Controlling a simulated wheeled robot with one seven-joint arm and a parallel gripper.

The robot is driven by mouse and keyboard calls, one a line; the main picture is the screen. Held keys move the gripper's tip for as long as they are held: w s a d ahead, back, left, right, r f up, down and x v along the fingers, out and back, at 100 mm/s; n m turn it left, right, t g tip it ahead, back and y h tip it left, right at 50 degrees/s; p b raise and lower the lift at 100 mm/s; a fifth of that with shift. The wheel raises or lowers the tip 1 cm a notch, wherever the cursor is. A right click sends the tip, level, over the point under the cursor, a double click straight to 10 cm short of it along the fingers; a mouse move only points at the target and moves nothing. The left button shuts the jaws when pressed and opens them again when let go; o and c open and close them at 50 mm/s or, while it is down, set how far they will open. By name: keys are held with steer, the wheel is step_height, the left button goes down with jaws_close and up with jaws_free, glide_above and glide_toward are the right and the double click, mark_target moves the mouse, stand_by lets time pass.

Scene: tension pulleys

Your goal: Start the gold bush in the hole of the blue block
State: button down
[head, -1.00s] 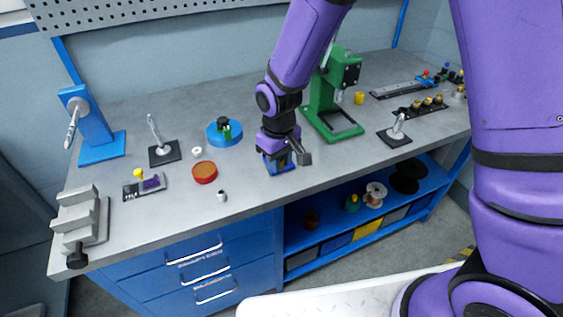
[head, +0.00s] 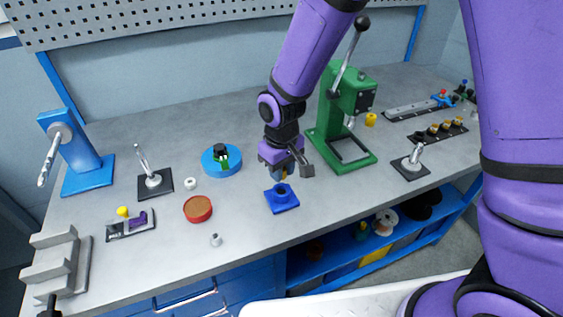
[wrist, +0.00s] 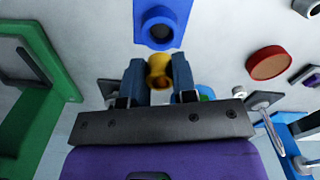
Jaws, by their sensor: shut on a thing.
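The blue block (head: 283,207) lies on the grey bench, a flat plate with a raised round collar and a dark hole. It shows in the wrist view (wrist: 177,14) at the top, its hole facing the camera. My gripper (head: 284,177) is just above and behind the block in the head view. In the wrist view its two fingers (wrist: 159,75) are shut on the gold bush (wrist: 159,68), a flanged ring. The bush is apart from the block and outside its hole. In the head view the bush is mostly hidden by the fingers.
A green press (head: 345,120) stands close to the right of my gripper. A red round dish (head: 198,209), a blue disc (head: 214,162) and a small grey cylinder (head: 216,240) lie to the left. The bench's front edge is close in front of the block.

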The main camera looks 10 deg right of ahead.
mark_target(281, 193)
steer(key=shift+f, duration=1.8)
steer(key=shift+f, duration=0.45)
steer(key=shift+f, duration=0.3)
steer(key=shift+s+f, duration=0.1)
stand_by(0.4)
steer(key=shift+r, duration=0.3)
stand_by(1.1)
steer(key=shift+f, duration=0.15)
steer(key=shift+r, duration=0.25)
stand_by(3.2)
